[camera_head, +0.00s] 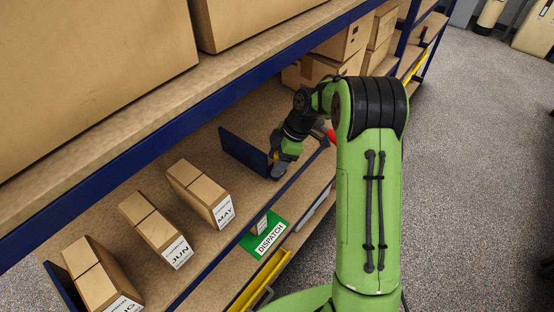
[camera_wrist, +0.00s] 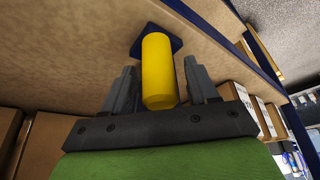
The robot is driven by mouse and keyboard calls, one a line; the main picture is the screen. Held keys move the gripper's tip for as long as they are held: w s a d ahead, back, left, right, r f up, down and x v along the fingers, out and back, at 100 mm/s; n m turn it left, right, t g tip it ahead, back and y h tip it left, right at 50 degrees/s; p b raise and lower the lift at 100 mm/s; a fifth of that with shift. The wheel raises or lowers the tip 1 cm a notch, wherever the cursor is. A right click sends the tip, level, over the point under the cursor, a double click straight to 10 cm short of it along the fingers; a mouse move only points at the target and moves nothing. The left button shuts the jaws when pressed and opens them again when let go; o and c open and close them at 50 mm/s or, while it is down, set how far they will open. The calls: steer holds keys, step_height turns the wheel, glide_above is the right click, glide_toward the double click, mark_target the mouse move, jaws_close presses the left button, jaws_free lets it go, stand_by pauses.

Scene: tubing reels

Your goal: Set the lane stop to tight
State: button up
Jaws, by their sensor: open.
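The lane stop appears as an upright dark blue panel (camera_head: 243,152) on the shelf, to the right of the box labelled MAY. A yellow round handle (camera_wrist: 158,72) fills the middle of the wrist view, with a dark blue plate behind its far end. A bit of the yellow also shows in the head view (camera_head: 271,158). My gripper (camera_head: 277,158) is at the right end of the panel. In the wrist view my gripper (camera_wrist: 159,66) is open, one finger on each side of the handle, with gaps visible. No marking for tight is readable.
Boxes labelled MAY (camera_head: 201,193) and JUN (camera_head: 155,228), and another box (camera_head: 100,277), stand left of the panel. A second blue panel (camera_head: 62,287) is at far left. An upper shelf (camera_head: 150,112) overhangs.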

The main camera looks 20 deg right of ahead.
steer(key=shift+c, duration=0.4)
jaws_close()
steer(key=s+a+b, duration=0.2)
steer(key=a, duration=0.1)
steer(key=s+a+b, duration=0.2)
steer(key=a, duration=0.1)
steer(key=s+a+b, duration=0.2)
steer(key=s+a, duration=0.1)
steer(key=a, duration=0.1)
steer(key=shift+s+a+r, duration=0.1)
steer(key=shift+s+a, duration=0.25)
steer(key=shift+a, duration=0.05)
steer(key=shift+o, duration=0.4)
jaws_free()
steer(key=shift+d, duration=0.1)
steer(key=p+v, duration=0.4)
steer(key=v, duration=1.1)
steer(key=shift+r, duration=0.35)
